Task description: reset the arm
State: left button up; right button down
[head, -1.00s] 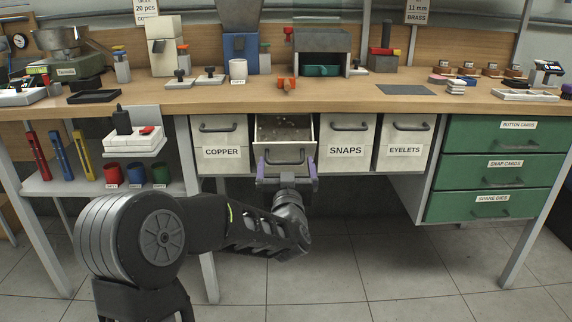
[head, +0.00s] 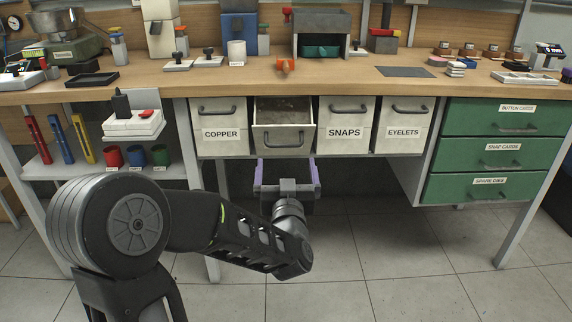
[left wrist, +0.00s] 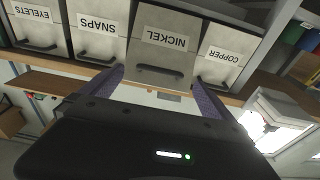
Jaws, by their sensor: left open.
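My left gripper (head: 287,174) is in the head view, below and in front of the open drawer. Its two purple fingers are spread wide with nothing between them. In the left wrist view the fingers (left wrist: 160,85) stand apart, pointing at the drawer labelled NICKEL (left wrist: 162,47). That drawer (head: 284,138) is pulled out between COPPER and SNAPS in the head view, and its inside shows brownish contents. The fingers are apart from its handle. My right gripper is in neither view.
COPPER (head: 220,133), SNAPS (head: 345,133) and EYELETS (head: 404,133) drawers are shut under the wooden bench top (head: 340,78). A green drawer cabinet (head: 502,150) stands right. Colored cups and a shelf (head: 70,172) are left. The floor below is clear.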

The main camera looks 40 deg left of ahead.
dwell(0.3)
pick_arm(q)
jog(key=d+f+m+g+h, duration=0.15)
jog(key=d+f+h, duration=0.35)
jog(key=d+f, duration=0.5)
jog(key=d+f+m+g+h, duration=0.1)
jog(key=d+f+g+h, duration=0.35)
jog(key=f, duration=1.05)
jog(key=s+d+f+m+g+h, duration=0.1)
jog(key=s+d+f+g+h, duration=0.25)
jog(key=s+d+f, duration=0.65)
jog(key=s+d+f+m+g+h, duration=0.2)
jog(key=s+d+f+g, duration=0.35)
jog(key=s+f, duration=0.75)
jog(key=s+d+r+p, duration=0.1)
jog(key=d+r+p, duration=0.1)
jog(key=r+p, duration=1.5)
jog(key=s+d+r+p, duration=0.1)
jog(key=s+r+p, duration=0.1)
jog(key=r+p, duration=1.4)
jog(key=shift+s+d+r+h+p, duration=0.25)
jog(key=shift+d+r+h+p, duration=0.15)
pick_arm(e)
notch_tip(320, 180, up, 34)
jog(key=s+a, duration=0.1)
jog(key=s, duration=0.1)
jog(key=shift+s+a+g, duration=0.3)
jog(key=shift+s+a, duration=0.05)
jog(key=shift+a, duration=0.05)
